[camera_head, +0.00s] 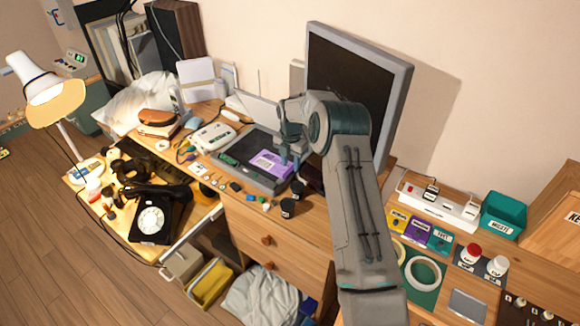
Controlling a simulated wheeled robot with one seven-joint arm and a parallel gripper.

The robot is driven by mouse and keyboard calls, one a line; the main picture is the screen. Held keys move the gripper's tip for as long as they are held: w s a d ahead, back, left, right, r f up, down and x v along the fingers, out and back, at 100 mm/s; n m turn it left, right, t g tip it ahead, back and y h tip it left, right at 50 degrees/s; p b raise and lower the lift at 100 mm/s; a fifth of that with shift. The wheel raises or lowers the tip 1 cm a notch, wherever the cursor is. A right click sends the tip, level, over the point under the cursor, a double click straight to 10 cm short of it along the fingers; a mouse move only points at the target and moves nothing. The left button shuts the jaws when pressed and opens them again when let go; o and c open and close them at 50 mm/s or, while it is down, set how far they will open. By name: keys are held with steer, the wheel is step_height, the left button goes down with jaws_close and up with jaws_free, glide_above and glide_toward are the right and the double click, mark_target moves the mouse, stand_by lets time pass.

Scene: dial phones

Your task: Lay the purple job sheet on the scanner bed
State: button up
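A purple sheet with a pale label (270,164) is over the dark bed of a grey flatbed scanner (257,146), near its front right part. I cannot tell whether it lies flat on the bed or is held just above it. The scanner's pale lid (252,106) stands raised at the back. My gripper (291,160) points down at the sheet's right edge. Its fingers are small and partly hidden by my arm, so I cannot tell whether they grip the sheet.
A monitor (357,85) stands behind my arm. Two small dark pots (288,207) and several small parts lie along the scanner's front edge. A black dial phone (152,219) and lamp (45,92) are at left. Coloured cards (418,232) and a teal bin (503,214) are at right.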

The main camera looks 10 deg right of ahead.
step_height(320, 180, up, 12)
steer(key=b, duration=0.2)
steer(key=s+a+r+m, duration=0.1)
steer(key=s+r+m, duration=0.6)
steer(key=s+r, duration=0.25)
steer(key=s+r+m+t, duration=0.1)
steer(key=s+r+m, duration=0.2)
steer(key=s+m, duration=0.55)
steer(key=s+r+m+t, duration=0.15)
steer(key=s+m, duration=0.25)
steer(key=s, duration=1)
steer(key=s+d+f+m, duration=0.1)
steer(key=s+f+m, duration=0.2)
steer(key=s+m, duration=0.4)
steer(key=s, duration=0.4)
steer(key=shift+s+f+t, duration=0.15)
steer(key=shift+s+t, duration=0.1)
steer(key=shift+t, duration=0.1)
steer(key=shift+m, duration=0.25)
